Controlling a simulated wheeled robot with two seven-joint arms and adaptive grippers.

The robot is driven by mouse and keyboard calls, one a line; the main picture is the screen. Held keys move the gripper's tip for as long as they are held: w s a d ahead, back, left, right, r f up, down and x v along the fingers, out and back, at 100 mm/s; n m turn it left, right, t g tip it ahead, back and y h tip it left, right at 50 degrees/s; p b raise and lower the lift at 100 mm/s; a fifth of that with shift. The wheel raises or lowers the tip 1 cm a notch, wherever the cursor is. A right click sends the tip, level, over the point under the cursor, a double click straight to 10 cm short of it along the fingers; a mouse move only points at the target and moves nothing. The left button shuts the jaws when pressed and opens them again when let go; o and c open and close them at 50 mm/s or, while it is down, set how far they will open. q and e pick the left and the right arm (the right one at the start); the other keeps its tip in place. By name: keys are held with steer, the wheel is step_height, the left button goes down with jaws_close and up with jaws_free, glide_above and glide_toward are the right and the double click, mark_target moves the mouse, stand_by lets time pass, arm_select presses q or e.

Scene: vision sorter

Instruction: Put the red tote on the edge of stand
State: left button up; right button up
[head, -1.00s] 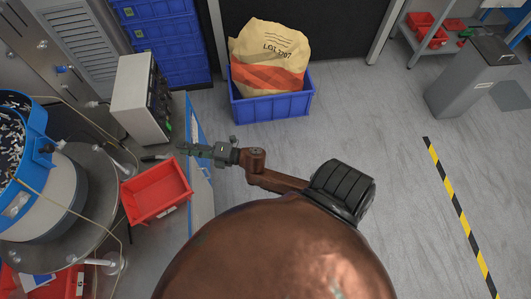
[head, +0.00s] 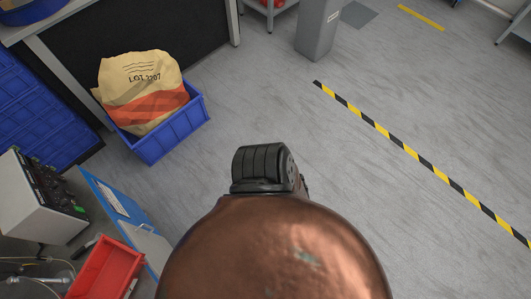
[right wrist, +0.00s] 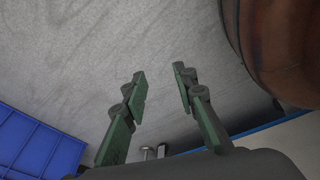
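An empty-looking red tote (head: 107,268) is at the lower left of the head view, partly cut off by the bottom edge. It lies beside a blue-edged panel (head: 128,220); what it rests on is mostly out of frame. I cannot make out which surface is the stand. My right gripper (right wrist: 161,82) is open in the right wrist view, with nothing between its green-padded fingers and grey floor behind them. It does not show in the head view. My left gripper is not in view.
A blue bin (head: 175,137) holding a tan sack (head: 142,92) stands on the floor at upper left. A white control box (head: 38,195) is at left. A grey pedestal (head: 318,28) stands at the top. The floor right of me is clear, crossed by a yellow-black stripe (head: 420,158).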

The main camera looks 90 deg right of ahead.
steer(key=s+a+f+m+g, duration=0.2)
steer(key=s, duration=1)
steer(key=shift+s+f+g, duration=0.3)
steer(key=shift+s+f, duration=0.05)
steer(key=shift+s, duration=0.05)
steer(key=shift+o, duration=0.4)
stand_by(1.2)
